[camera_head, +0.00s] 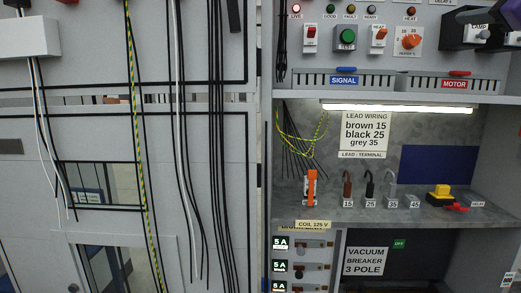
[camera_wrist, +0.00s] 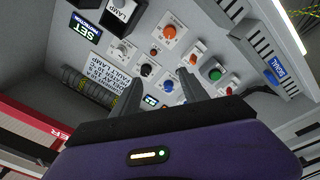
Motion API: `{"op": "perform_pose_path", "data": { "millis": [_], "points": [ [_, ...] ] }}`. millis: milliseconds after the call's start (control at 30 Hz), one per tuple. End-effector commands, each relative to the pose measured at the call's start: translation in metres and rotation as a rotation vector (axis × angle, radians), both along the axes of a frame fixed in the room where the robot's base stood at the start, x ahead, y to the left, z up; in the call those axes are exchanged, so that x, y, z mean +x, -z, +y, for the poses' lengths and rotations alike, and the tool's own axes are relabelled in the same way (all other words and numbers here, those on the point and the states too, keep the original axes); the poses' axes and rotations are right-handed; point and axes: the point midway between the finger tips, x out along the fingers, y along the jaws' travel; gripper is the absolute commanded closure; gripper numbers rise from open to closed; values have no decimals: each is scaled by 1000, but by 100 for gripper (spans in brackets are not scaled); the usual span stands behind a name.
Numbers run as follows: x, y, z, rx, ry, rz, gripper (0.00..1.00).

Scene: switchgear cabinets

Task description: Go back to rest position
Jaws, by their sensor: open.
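My gripper (camera_wrist: 160,76) shows in the wrist view with its two dark fingers apart and nothing between them. The fingers point at the control panel (camera_wrist: 135,58), in front of its knobs and buttons. The purple body of my wrist fills the bottom of that view. In the head view a purple part of my arm shows at the top right corner, in front of the upper panel near the LAMP box. My fingertips cannot be made out there. Whether the fingers touch the panel cannot be told.
A lit shelf (camera_head: 420,212) holds an orange clip-like part (camera_head: 311,187), several hooked leads and a yellow-and-black block (camera_head: 440,192). The upper panel carries a green button (camera_head: 345,38) and an orange knob (camera_head: 410,41). Cables hang down the left cabinet.

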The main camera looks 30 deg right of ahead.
Motion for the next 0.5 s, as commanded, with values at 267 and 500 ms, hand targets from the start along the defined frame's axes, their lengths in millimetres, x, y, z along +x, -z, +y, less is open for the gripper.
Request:
{"op": "perform_pose_path", "data": {
  "millis": [267, 500],
  "points": [
    [-12, -33, 9, -33, -34, -215, 48],
    [-11, -13, 4, 11, -90, -395, 48]
  ]
}}
